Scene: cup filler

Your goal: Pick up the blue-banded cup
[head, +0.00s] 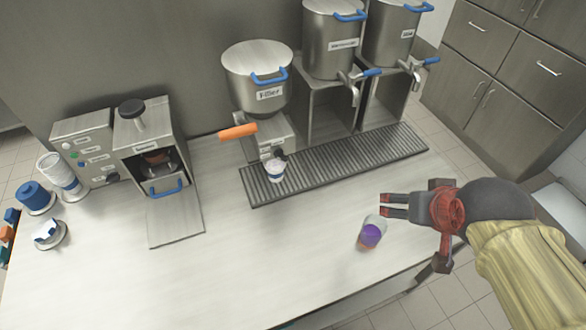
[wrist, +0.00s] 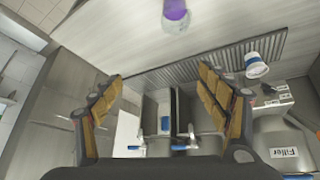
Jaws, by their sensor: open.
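The blue-banded cup (head: 276,171), white with a blue band, stands on the ribbed drip tray (head: 345,167) under the filler's spout. It also shows at the right of the wrist view (wrist: 256,67). My gripper (head: 384,205) is open and empty, to the right of that cup and apart from it, pointing left over the counter. In the wrist view my gripper's fingers (wrist: 160,84) are spread wide with nothing between them. A cup with purple in it (head: 370,233) is just below the fingertips in the head view; the wrist view cuts it off at the top (wrist: 175,11).
The filler (head: 257,78) has an orange handle (head: 238,131) sticking out left above the blue-banded cup. Two steel urns with taps (head: 352,92) stand right of it. A machine (head: 150,150) and cup stacks (head: 62,174) are at left. The front middle counter is clear.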

